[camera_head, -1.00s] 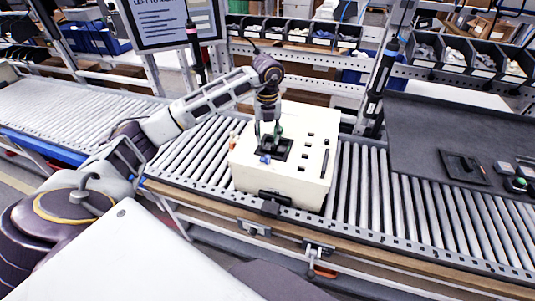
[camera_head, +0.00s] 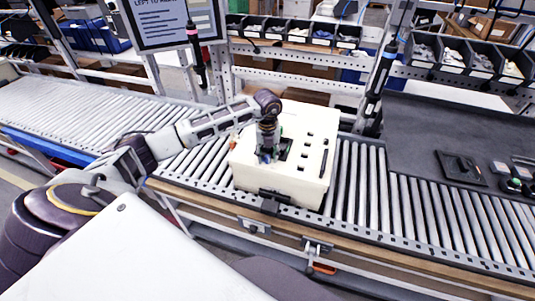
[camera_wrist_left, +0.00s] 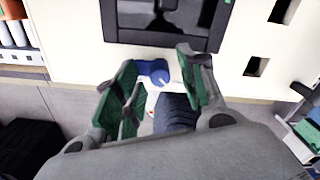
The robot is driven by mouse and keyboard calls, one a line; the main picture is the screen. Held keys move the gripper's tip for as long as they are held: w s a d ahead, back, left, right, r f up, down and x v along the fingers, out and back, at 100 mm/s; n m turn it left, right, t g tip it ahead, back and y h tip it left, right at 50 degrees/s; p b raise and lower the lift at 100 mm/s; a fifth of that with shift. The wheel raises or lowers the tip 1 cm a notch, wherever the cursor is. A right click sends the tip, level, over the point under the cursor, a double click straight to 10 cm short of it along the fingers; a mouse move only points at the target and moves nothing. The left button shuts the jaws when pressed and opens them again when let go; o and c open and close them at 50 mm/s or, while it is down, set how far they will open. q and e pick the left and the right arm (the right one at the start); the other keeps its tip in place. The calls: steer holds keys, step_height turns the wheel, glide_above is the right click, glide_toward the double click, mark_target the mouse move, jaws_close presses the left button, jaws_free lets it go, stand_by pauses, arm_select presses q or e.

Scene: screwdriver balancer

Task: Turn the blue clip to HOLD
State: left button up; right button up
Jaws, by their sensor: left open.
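The blue clip (camera_wrist_left: 153,71) shows in the left wrist view on the cream face of the box, just below a black recessed panel (camera_wrist_left: 160,22). In the head view the cream box (camera_head: 310,175) stands on the roller conveyor, and the clip is mostly hidden by my gripper. My left gripper (camera_head: 266,156) is over the top of the box near its left side. In the left wrist view my left gripper (camera_wrist_left: 158,82) is open, with its green-padded fingers on either side of the clip. I cannot tell whether a finger touches it. My right gripper is not in view.
The roller conveyor (camera_head: 215,160) runs on both sides of the box. Two hanging screwdrivers (camera_head: 195,50) and (camera_head: 378,85) flank the box at the back. A dark mat (camera_head: 450,130) lies at the right. Square holes (camera_wrist_left: 256,66) mark the box top.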

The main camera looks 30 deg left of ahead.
arm_select(q)
steer(key=shift+c, duration=0.3)
jaws_close()
